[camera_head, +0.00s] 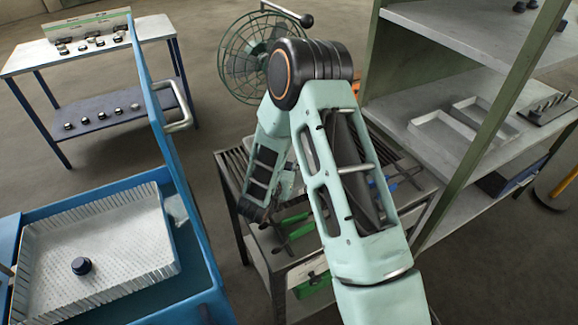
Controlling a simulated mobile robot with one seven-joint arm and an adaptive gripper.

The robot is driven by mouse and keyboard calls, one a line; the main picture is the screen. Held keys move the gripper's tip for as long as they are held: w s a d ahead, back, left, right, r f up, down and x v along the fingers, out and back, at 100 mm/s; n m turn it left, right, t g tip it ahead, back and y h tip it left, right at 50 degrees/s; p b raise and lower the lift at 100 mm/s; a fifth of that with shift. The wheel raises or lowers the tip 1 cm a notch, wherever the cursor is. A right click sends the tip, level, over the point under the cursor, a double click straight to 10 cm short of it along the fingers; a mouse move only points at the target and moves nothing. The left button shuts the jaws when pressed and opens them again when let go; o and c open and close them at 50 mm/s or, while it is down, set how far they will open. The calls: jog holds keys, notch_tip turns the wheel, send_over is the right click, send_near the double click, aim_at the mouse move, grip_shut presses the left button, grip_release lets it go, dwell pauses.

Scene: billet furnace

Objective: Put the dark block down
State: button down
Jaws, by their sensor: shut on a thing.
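My teal arm rises from the bottom and bends at a dark elbow, then runs down over the slatted table. The near link covers the far end of the arm, and I cannot make out my gripper or anything in it. No dark block shows in a grip. A small dark round piece (81,266) sits in a white perforated tray (150,228) at the lower left. I cannot tell whether it is the task's block.
The tray lies in a blue bin (195,300) with a raised blue lid and handle (178,108). A slatted metal table (250,255) with tools stands under my arm. Shelves with trays (440,137) stand right. A white-topped bench (100,45) with small parts and a green fan (240,62) stand behind.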

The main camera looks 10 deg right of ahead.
jog(key=shift+f, duration=0.55)
jog(key=shift+f+b, duration=0.25)
jog(key=shift+b, duration=0.05)
jog(key=c, duration=1.7)
grip_release()
jog(key=shift+r, duration=0.2)
jog(key=shift+r+p, duration=0.2)
jog(key=shift+p, duration=0.25)
jog(key=b+v, duration=0.1)
jog(key=v, duration=1.1)
jog(key=shift+a+f, duration=0.1)
jog(key=shift+f, duration=0.1)
